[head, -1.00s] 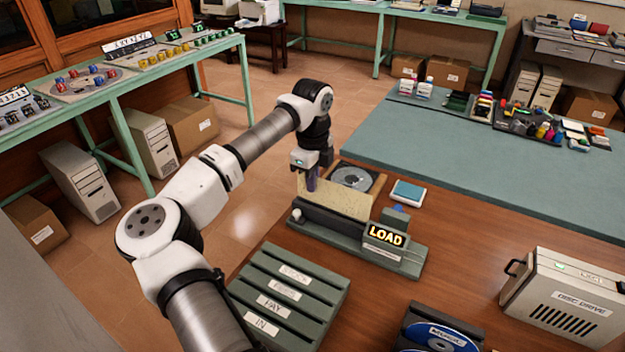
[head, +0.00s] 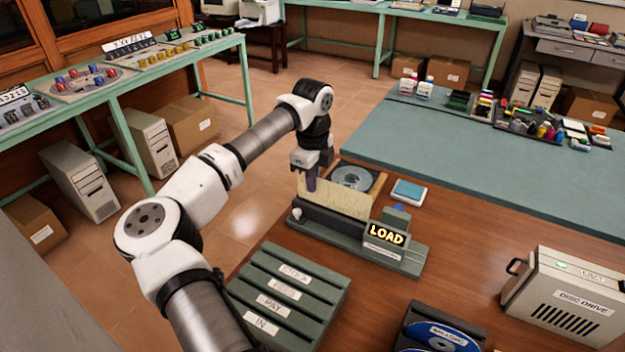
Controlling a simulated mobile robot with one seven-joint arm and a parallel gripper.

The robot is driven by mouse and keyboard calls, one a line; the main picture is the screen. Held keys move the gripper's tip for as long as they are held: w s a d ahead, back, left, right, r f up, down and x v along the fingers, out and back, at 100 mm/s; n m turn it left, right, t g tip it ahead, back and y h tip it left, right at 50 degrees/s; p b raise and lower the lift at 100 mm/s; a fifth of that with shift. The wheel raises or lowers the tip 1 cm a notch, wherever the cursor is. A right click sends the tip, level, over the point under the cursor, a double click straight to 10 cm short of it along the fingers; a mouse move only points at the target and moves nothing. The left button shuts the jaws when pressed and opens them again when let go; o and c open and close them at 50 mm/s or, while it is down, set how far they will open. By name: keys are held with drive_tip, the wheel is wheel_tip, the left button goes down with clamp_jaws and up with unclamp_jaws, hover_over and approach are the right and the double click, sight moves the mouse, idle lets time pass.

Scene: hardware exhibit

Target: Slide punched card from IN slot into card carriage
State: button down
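A cream punched card (head: 342,199) stands upright at the green card carriage (head: 345,231), whose lit sign (head: 387,234) reads LOAD. The card's lower edge is hidden by the carriage's front, so I cannot tell how deep it sits. My gripper (head: 311,184) points down at the card's left part. One dark finger shows in front of the card; the other is hidden behind it, and I cannot see whether the fingers press on the card. The green slotted rack (head: 287,294) stands in front, with its IN label (head: 262,323) on the nearest slot. No card shows in the rack.
A disc in a square tray (head: 354,178) lies just behind the card. A disc drive (head: 566,297) and a blue disc holder (head: 440,335) are at the right front. Bare wood lies between them.

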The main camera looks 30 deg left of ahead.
sight(312, 201)
drive_tip(key=shift+f, duration=0.15)
drive_tip(key=shift+f+b, duration=1.5)
drive_tip(key=shift+f, duration=0.4)
drive_tip(key=c, duration=1.6)
unclamp_jaws()
drive_tip(key=shift+r, duration=0.1)
drive_tip(key=shift+r+p, duration=2.1)
drive_tip(key=shift+r, duration=1.85)
